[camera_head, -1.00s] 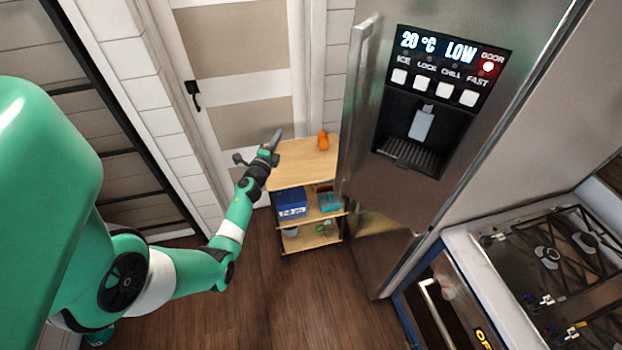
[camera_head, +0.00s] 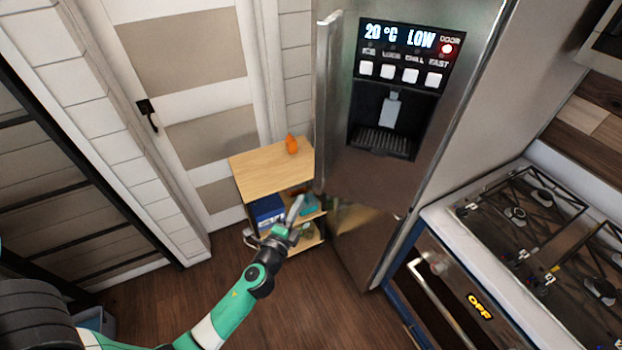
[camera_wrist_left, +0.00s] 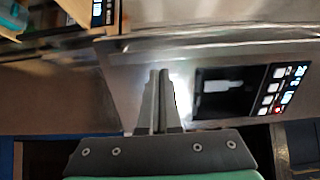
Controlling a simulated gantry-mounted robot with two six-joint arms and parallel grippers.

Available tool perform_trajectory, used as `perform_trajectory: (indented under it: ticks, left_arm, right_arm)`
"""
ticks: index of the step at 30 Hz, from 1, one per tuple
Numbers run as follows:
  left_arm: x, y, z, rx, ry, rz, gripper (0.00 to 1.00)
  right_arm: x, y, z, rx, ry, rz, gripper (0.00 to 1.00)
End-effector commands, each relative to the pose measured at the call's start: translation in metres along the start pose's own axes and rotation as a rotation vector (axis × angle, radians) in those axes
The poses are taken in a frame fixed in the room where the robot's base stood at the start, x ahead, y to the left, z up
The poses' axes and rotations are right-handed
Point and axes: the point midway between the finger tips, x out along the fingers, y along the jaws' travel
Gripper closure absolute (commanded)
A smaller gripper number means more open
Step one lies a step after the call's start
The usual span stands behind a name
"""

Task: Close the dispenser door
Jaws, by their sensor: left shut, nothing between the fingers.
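The dispenser door (camera_head: 375,178) is the tall steel fridge door with a display, several white buttons and a dark dispenser recess. Its handle (camera_head: 327,100) runs up its left edge. A red light (camera_head: 446,49) glows under the word DOOR. The door's lower edge appears to stand out from the steel panel below, so it looks ajar. My left gripper (camera_head: 297,208) is shut and empty, low and left of the door, in front of the cart. In the left wrist view my closed fingers (camera_wrist_left: 161,82) overlap the door's face (camera_wrist_left: 135,75); contact cannot be told. My right gripper is not in view.
A wooden cart (camera_head: 262,170) with an orange item (camera_head: 291,144) on top and boxes below stands left of the fridge. A stove (camera_head: 530,240) with an oven handle is at the right. A panelled room door (camera_head: 195,60) is behind. The floor in front is clear.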

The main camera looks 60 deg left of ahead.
Motion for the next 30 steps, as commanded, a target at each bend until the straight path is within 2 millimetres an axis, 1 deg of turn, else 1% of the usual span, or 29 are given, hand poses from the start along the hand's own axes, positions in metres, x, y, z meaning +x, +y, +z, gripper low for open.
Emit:
perform_trajectory:
  ticks: [1,6,9,13,15,18,30]
  left_arm:
    - [0.012,-0.002,0.001,-0.001,-0.003,-0.002,1.0]
    - [0.05,0.0,0.001,-0.002,-0.001,-0.002,1.0]
    - [0.07,0.0,0.001,0.0,-0.002,-0.002,1.0]
    - [0.089,0.001,0.001,-0.001,-0.001,0.0,1.0]
    - [0.095,0.001,0.001,0.001,-0.001,-0.001,1.0]
    - [0.1,0.0,0.001,0.0,-0.001,0.0,1.0]
    - [0.101,0.0,0.0,0.0,0.002,0.0,1.0]
  right_arm:
    - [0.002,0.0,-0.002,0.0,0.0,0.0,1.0]
    - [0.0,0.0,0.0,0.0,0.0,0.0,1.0]
    - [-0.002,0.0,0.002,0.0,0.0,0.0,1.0]
    - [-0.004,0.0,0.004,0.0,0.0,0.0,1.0]
    - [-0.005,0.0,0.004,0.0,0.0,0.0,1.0]
    - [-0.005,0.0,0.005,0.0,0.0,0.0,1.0]
    - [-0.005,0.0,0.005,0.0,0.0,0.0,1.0]
